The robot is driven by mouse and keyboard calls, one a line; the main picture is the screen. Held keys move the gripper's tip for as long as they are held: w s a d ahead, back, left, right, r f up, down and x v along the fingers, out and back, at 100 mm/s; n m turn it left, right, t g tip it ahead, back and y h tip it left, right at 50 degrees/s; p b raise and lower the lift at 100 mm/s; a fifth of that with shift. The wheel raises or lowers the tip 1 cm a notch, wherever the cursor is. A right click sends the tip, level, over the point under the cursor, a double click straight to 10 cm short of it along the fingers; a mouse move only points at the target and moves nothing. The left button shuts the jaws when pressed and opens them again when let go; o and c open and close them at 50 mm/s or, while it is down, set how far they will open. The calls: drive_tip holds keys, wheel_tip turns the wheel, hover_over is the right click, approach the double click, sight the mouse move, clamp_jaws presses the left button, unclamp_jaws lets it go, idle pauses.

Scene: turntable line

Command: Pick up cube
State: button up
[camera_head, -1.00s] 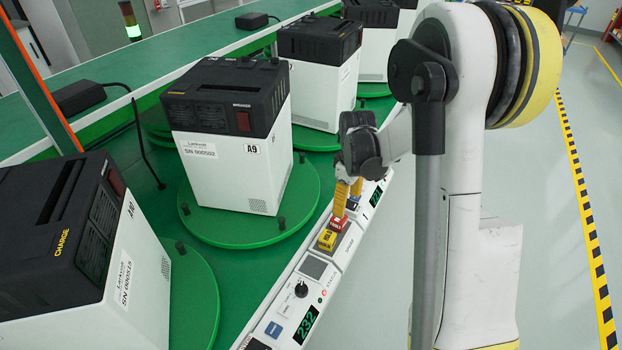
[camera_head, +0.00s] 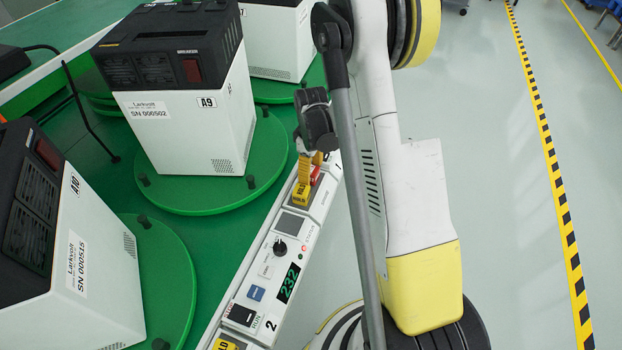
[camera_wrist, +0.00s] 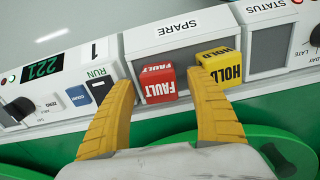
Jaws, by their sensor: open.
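A red cube marked FAULT (camera_wrist: 153,83) sits on the panel ledge at the SPARE section; in the head view it (camera_head: 315,174) is partly hidden behind my fingers. A yellow cube marked HOLD (camera_wrist: 222,68) sits just right of it in the wrist view, and it shows in the head view (camera_head: 300,197). My gripper (camera_wrist: 162,82) is open, its yellow fingers either side of the red cube. The right fingertip is close beside the yellow cube; I cannot tell whether they touch. The gripper also shows in the head view (camera_head: 312,160).
A long white control panel (camera_head: 262,262) with displays and knobs runs along the green bench edge. White-and-black units (camera_head: 185,140) stand on green turntables (camera_head: 190,198) to the left. Another yellow block (camera_head: 228,343) shows at the bottom edge.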

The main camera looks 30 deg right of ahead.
drive_tip(key=shift+f, duration=0.2)
drive_tip(key=shift+c, duration=0.5)
drive_tip(key=c, duration=1.2)
